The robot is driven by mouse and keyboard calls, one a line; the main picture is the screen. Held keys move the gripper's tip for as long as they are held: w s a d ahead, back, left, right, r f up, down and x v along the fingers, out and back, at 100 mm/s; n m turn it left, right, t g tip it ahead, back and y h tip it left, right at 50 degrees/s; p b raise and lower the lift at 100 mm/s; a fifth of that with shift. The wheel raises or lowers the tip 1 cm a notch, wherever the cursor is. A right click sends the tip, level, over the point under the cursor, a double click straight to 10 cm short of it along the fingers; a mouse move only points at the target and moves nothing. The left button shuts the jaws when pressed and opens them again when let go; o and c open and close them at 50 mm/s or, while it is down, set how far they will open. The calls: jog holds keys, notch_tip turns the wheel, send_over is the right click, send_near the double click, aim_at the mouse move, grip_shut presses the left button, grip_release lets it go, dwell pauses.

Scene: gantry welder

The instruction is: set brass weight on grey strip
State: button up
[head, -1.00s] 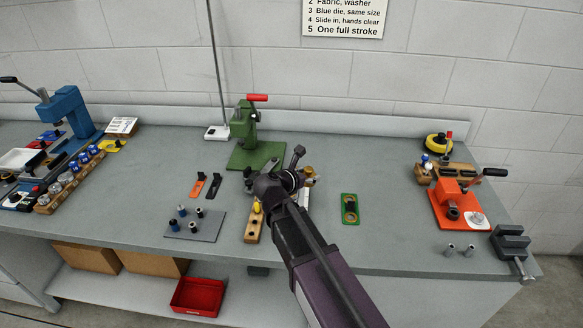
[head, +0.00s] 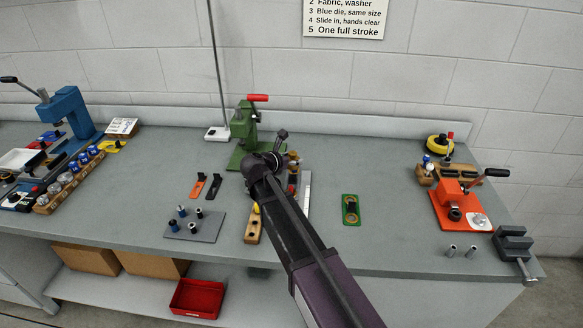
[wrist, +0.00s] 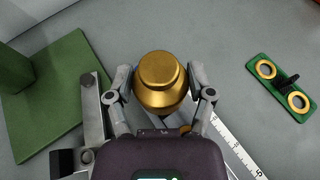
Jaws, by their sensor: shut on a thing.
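The brass weight (wrist: 162,80) is a round, stepped, gold-coloured piece between the two fingers of my gripper (wrist: 160,97) in the wrist view. My gripper is shut on it. In the head view a small part of the weight (head: 293,157) shows beside the wrist of my arm, behind the middle of the bench. A pale grey strip (head: 305,190) lies just right of my arm, partly hidden by it. In the wrist view a pale strip with ruler marks (wrist: 236,146) runs below and right of the weight. I cannot tell the weight's height above the bench.
A green press (head: 246,135) stands behind and left of my gripper; its base (wrist: 60,95) is at left in the wrist view. A green plate with brass rings (head: 350,209) lies to the right. A wooden block (head: 253,228) is at front left.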

aim_at(292, 167)
jog(key=shift+f, duration=0.1)
jog(key=shift+f+b, duration=1.7)
jog(key=shift+b, duration=0.05)
jog(key=shift+f, duration=0.1)
jog(key=o, duration=1.3)
jog(key=shift+r, duration=0.2)
jog(key=shift+p+v, duration=2.3)
jog(key=shift+v, duration=3.7)
jog(key=shift+d, duration=0.1)
